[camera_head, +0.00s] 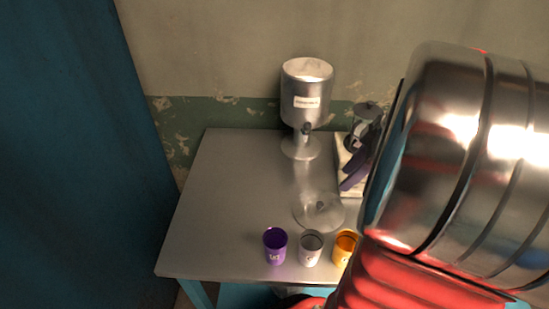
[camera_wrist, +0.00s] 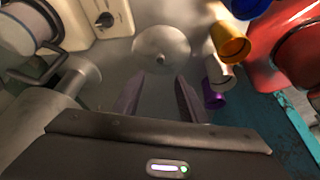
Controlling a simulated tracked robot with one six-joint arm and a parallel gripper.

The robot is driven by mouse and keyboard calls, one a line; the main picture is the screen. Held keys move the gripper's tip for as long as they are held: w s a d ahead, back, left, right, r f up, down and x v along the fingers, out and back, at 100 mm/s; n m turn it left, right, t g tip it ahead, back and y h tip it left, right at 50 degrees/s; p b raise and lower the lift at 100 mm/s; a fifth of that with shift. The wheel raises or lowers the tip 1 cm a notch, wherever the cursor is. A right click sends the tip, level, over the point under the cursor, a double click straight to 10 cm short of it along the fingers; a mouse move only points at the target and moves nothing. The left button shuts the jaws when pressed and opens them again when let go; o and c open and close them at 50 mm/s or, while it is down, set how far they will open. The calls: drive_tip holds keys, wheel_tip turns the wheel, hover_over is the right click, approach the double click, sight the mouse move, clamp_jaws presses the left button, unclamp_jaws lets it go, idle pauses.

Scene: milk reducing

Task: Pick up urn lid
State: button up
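The urn lid, a round grey metal disc with a small dark knob, lies on the metal table in front of the urn; it shows in the head view (camera_head: 308,213) and at the top centre of the wrist view (camera_wrist: 161,40). My gripper (camera_wrist: 160,88) shows in the wrist view with its two purple-grey fingers apart and nothing between them. The lid is beyond the fingertips, roughly in line with the gap, and no contact shows. The height gap is hard to judge. My arm covers the right of the head view.
The metal urn (camera_head: 306,90) stands at the back of the table (camera_head: 225,200). A purple cup (camera_head: 275,247), a white cup (camera_head: 311,250) and an orange cup (camera_head: 345,248) stand along the front, close to the lid. The table's left side is clear.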

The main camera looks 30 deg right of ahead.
drive_tip(key=shift+s+d, duration=0.1)
drive_tip(key=shift+d, duration=0.15)
drive_tip(key=shift+f, duration=0.1)
hover_over(320, 203)
drive_tip(key=s+d, duration=0.2)
drive_tip(key=shift+d+f, duration=0.1)
drive_tip(key=shift+f, duration=3.85)
drive_tip(key=shift+x, duration=2.55)
clamp_jaws()
